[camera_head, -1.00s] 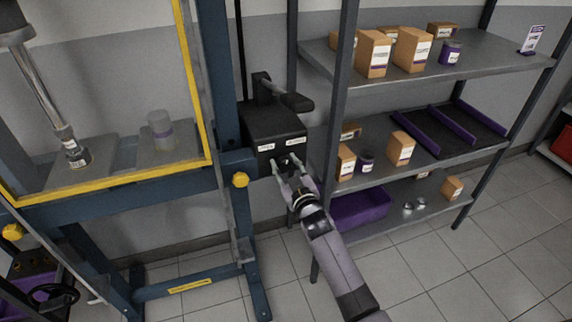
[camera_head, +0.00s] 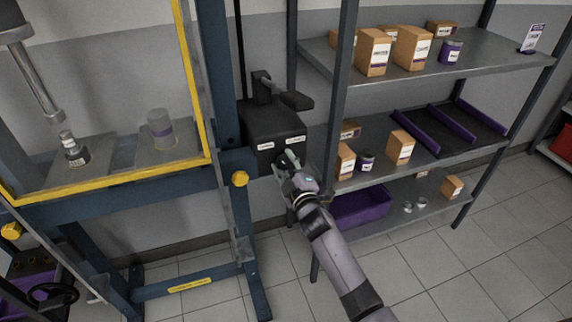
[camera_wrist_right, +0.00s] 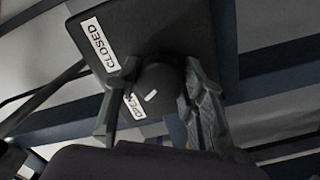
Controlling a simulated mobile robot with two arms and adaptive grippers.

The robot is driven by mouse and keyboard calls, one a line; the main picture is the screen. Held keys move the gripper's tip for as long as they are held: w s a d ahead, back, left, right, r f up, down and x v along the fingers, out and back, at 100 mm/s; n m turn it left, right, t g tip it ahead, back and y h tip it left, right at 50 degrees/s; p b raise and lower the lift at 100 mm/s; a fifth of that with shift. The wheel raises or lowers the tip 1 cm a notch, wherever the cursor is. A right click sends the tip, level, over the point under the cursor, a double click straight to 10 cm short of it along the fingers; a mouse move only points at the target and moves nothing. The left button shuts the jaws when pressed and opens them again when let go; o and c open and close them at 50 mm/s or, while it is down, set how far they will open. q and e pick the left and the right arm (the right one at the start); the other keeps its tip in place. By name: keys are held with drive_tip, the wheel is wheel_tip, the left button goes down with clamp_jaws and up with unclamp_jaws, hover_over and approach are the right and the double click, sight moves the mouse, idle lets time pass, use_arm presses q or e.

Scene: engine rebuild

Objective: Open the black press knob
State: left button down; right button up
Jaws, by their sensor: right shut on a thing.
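The black press knob (camera_wrist_right: 160,82) sits on the face of a dark box (camera_head: 272,128) on the blue press frame. My right gripper (camera_head: 290,166) is shut on the knob, with one finger on each side of it in the right wrist view (camera_wrist_right: 158,95). A white mark on the knob lies close to the OPEN label (camera_wrist_right: 134,106). The CLOSED label (camera_wrist_right: 98,45) is farther up and left. In the head view my fingers hide most of the knob. My left gripper is out of view.
A black lever (camera_head: 290,96) juts from the box top. The press ram (camera_head: 38,90) hangs above a small part (camera_head: 74,150) on the bed, beside a grey cylinder (camera_head: 160,130). Shelves with boxes (camera_head: 374,52) and a purple bin (camera_head: 362,206) stand right.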

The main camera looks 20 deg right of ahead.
idle(0.5)
drive_tip(key=o, duration=1.2)
drive_tip(key=shift+s, duration=0.1)
drive_tip(key=s, duration=1.2)
drive_tip(key=shift+d, duration=0.2)
drive_tip(key=shift+w, duration=0.1)
